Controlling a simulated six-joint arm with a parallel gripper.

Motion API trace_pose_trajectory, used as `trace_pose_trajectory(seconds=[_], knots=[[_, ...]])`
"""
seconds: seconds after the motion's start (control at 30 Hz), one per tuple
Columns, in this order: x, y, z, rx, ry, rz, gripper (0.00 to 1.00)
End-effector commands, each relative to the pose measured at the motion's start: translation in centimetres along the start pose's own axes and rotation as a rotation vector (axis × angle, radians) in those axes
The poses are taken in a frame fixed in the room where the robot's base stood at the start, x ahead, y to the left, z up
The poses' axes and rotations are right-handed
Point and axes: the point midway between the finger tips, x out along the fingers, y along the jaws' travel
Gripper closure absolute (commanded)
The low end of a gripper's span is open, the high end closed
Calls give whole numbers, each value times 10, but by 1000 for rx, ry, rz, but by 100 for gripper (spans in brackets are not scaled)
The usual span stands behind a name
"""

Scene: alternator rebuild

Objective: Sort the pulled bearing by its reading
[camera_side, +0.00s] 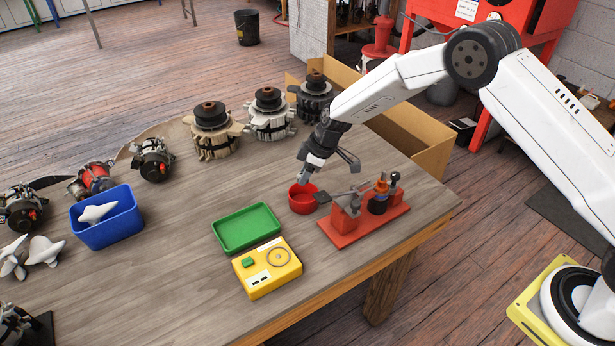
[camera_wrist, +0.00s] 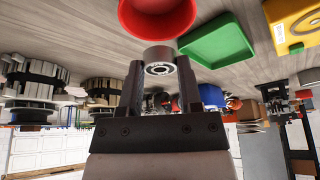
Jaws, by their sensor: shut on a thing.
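My gripper (camera_side: 307,174) is shut on a small metal bearing (camera_wrist: 159,68), held between the fingertips in the wrist view. In the side view the gripper is just above and behind the red bowl (camera_side: 303,204), and I cannot clearly make out the bearing there. The red bowl (camera_wrist: 157,18) is just beyond the bearing in the wrist view. The green tray (camera_side: 246,228) lies to its left in the side view and looks empty. The yellow tester (camera_side: 267,274) has a ring mark, a green part and small windows; its reading is too small to read.
A red press fixture (camera_side: 362,224) stands right of the bowl, close to my gripper. Several alternators (camera_side: 212,132) line the back of the bench. A cardboard box (camera_side: 418,150) is behind my arm.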

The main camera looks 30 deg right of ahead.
Motion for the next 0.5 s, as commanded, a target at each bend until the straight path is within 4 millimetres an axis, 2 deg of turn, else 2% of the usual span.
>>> trace_pose_trajectory(seconds=[0.5], knots=[[28,0,12,-1,0,0,100]])
